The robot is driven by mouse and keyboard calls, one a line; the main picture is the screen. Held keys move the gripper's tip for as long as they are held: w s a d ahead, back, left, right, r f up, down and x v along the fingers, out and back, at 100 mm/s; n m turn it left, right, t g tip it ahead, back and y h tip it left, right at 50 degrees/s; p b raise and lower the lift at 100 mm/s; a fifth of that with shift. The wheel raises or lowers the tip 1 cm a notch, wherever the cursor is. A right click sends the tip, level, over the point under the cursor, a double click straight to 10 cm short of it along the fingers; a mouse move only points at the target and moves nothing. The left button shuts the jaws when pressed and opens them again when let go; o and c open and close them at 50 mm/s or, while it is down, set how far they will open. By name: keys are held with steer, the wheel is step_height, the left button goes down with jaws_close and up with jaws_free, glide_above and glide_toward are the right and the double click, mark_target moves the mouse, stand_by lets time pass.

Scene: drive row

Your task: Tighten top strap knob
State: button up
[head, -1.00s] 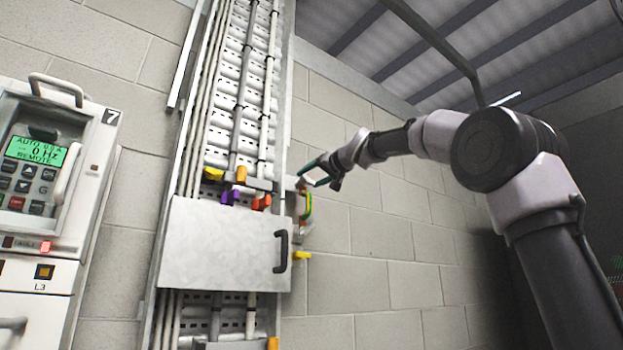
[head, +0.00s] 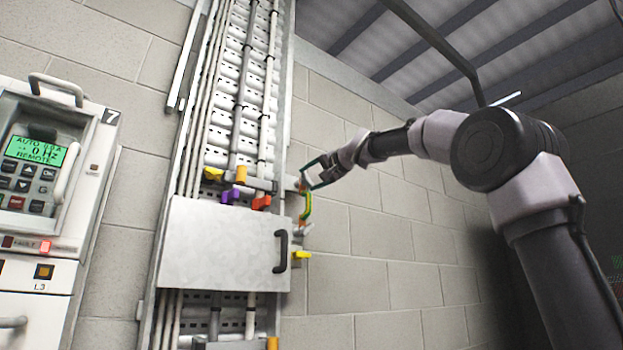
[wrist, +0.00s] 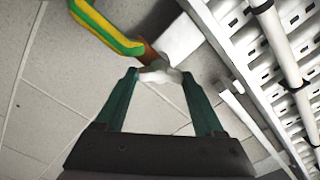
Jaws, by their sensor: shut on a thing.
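The top strap knob (wrist: 160,75) is a small pale lobed knob at the end of a green-and-yellow strap (wrist: 105,28), by a copper-coloured lug (wrist: 149,54). My gripper (wrist: 161,73) has its two green fingers on either side of the knob and is shut on it. In the head view my gripper (head: 304,178) reaches in from the right to the tray's right edge. The strap (head: 307,207) hangs down from there. The knob itself is mostly hidden by the fingers in the head view.
A tall slotted cable tray (head: 240,100) carries cables and a grey cover plate (head: 222,243) with a black handle (head: 281,252). Yellow, purple and orange clips sit above the plate. A control cabinet (head: 95,190) stands at the left. The block wall (head: 385,250) right of the tray is bare.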

steer(key=o, duration=1.4)
steer(key=v, duration=1)
steer(key=shift+s+d, duration=0.3)
steer(key=s+d+f+g+h, duration=0.2)
steer(key=s+d+f, duration=0.3)
steer(key=f, duration=1.1)
steer(key=s+d+f+g+h, duration=0.3)
steer(key=s+f, duration=0.7)
steer(key=f, duration=0.6)
steer(key=s+d+f+g+h, duration=0.3)
steer(key=s+d+f, duration=0.3)
steer(key=f, duration=1)
steer(key=shift+s+d+m, duration=0.15)
steer(key=shift+s+m, duration=0.05)
steer(key=shift+s, duration=0.2)
steer(key=shift+s+d+m, duration=0.2)
steer(key=shift+s, duration=0.25)
